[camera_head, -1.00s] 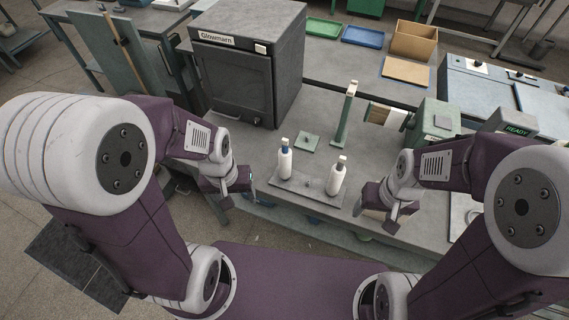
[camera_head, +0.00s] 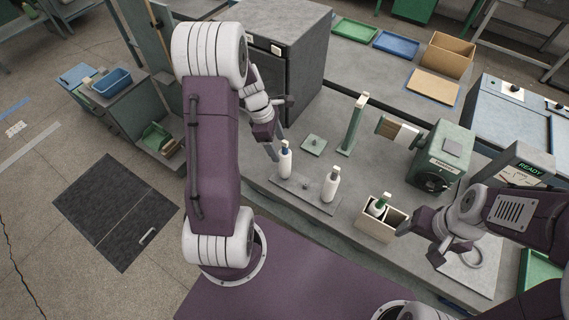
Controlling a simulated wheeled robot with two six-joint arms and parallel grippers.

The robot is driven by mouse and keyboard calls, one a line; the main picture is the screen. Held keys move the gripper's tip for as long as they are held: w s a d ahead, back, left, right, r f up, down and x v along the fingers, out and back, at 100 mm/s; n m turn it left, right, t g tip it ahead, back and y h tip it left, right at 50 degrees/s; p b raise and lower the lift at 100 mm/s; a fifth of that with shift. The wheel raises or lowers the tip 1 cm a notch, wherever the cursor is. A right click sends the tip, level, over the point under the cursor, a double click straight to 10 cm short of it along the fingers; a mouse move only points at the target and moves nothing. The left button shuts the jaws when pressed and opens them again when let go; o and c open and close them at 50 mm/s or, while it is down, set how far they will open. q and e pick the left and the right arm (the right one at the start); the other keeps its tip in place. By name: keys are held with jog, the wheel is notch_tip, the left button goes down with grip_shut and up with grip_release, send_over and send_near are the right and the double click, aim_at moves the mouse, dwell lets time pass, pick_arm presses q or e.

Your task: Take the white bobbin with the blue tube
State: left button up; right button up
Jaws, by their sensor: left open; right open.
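The white bobbin with the blue tube (camera_head: 285,164) stands upright on the left of a grey peg plate (camera_head: 305,192) on the bench. Its blue tube end shows at the top. A second white bobbin (camera_head: 330,185) with a pale tube end stands at the right of the same plate. My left gripper (camera_head: 273,151) is open, pointing down just left of the blue-tube bobbin's top; whether it touches cannot be told. My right gripper (camera_head: 421,244) is open and empty, right of a wooden box (camera_head: 375,229).
The wooden box holds a white bobbin with a green tube (camera_head: 378,207). A green post (camera_head: 354,128) and the winder (camera_head: 440,155) stand behind. A dark cabinet (camera_head: 285,60) stands behind my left arm. A READY display (camera_head: 530,167) is at right.

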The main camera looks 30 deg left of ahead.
aim_at(283, 146)
pick_arm(q)
jog(key=shift+w+d+f, duration=0.5)
jog(key=shift+w+d, duration=0.15)
jog(key=shift+d, duration=0.05)
jog(key=f, duration=0.4)
jog(key=shift+w+a+p, duration=0.2)
jog(key=shift+w+p, duration=0.15)
jog(key=shift+d+f, duration=0.1)
jog(key=shift+f, duration=0.1)
jog(key=shift+w+d+r, duration=0.1)
jog(key=shift+w+d, duration=0.05)
jog(key=shift+d, duration=0.2)
jog(key=c, duration=0.6)
jog(key=shift+a, duration=0.15)
jog(key=c, duration=0.7)
pick_arm(e)
jog(key=shift+w+r, duration=0.3)
jog(key=shift+w, duration=0.1)
